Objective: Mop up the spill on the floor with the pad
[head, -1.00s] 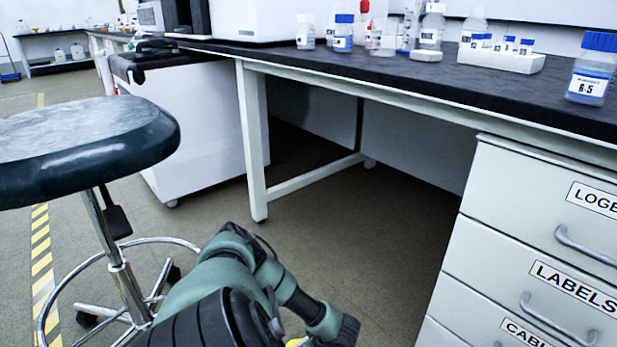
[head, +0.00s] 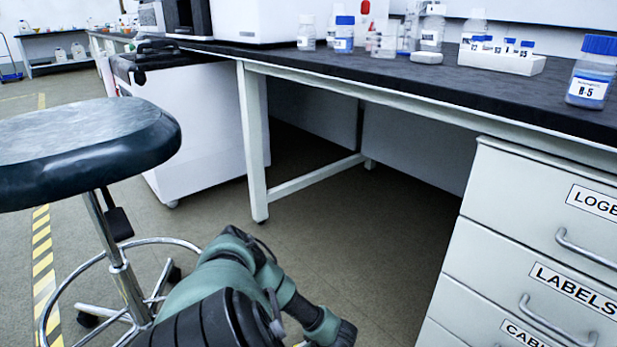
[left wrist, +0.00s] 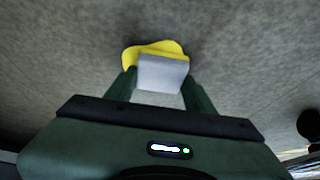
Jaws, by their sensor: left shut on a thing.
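In the left wrist view my left gripper (left wrist: 160,92) is shut on a pale grey, block-shaped pad (left wrist: 161,72). A bright yellow patch with a wavy outline, which looks like the spill (left wrist: 143,51), shows on the floor around the pad's far and left edges. The pad covers the rest of it. The pad appears to be at or close to the floor; I cannot tell whether it touches. In the head view my left arm reaches down at the bottom centre, and its gripper is below the frame. My right gripper is not in view.
A round stool (head: 85,140) with a chrome foot ring stands at the left. A bench (head: 400,84) carries bottles and vials, with labelled drawers (head: 530,235) at right. A bench leg (head: 253,145) stands beyond my arm. The floor (head: 370,225) under the bench is clear.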

